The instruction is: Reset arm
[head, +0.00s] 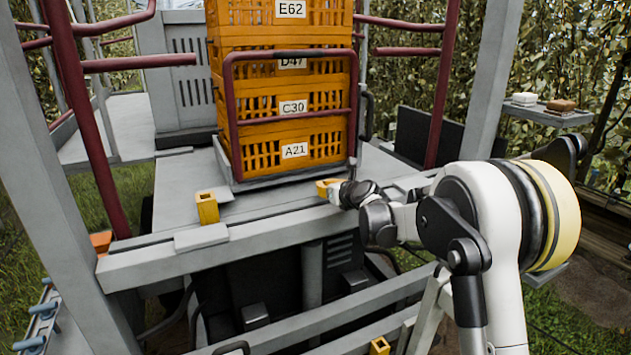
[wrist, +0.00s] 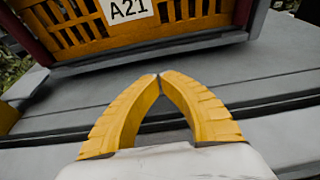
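My gripper (head: 327,187) is at the end of my white and black arm, low over the grey platform in front of the crate stack. The arm reaches in from the right of the head view and partly hides the platform's right side.
Stacked orange crates (head: 262,104) labelled A21, C30, D47 and E62 stand behind a dark red frame (head: 231,122). The lowest crate (wrist: 180,27) is ahead in the wrist view. A yellow block (head: 207,207) sits on the platform edge. Grey posts (head: 494,80) flank the platform.

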